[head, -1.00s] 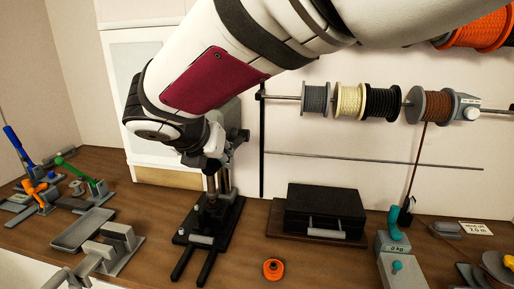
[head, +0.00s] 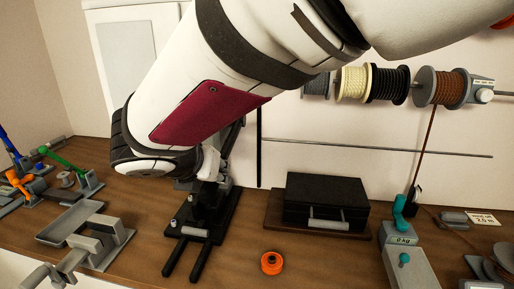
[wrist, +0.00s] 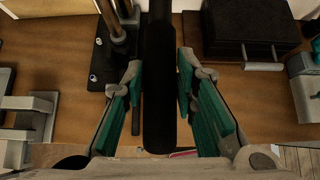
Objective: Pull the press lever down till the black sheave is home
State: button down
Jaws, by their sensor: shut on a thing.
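The press (head: 208,212) stands on the bench in the middle of the head view, with a black base and two black rails pointing forward. My arm hides much of its upper part. The press lever (wrist: 160,115) is a thick black bar running down the middle of the wrist view. My gripper (wrist: 160,76) has its green-backed fingers on either side of the lever and is shut on it. The press's metal columns (wrist: 118,30) stand to the left of the lever in the wrist view. I cannot make out the black sheave; the arm and lever cover that area.
A black case (head: 325,203) lies right of the press, with an orange wheel (head: 272,263) on the bench in front of it. Grey trays and fixtures (head: 70,222) stand at left. Rope spools (head: 440,86) hang on the wall rod.

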jog(key=shift+f, duration=0.15)
jog(key=shift+w+d+f+b, duration=0.15)
jog(key=shift+f+b, duration=0.3)
jog(key=shift+f, duration=0.3)
jog(key=shift+w+a+f+b, duration=0.15)
jog(key=shift+f+b, duration=0.3)
jog(key=shift+f, duration=0.25)
jog(key=shift+d, duration=0.1)
jog(key=shift+w+f+b, duration=0.2)
jog(key=shift+f+b, duration=0.3)
jog(key=shift+f, duration=0.25)
jog(key=shift+r, duration=0.1)
jog(key=r+p, duration=0.1)
jog(key=r, duration=0.1)
jog(key=r+p, duration=0.2)
jog(key=r, duration=0.1)
jog(key=r+p, duration=0.2)
jog(key=shift+s+r, duration=0.15)
jog(key=shift+s, duration=0.15)
jog(key=shift+r+p, duration=0.35)
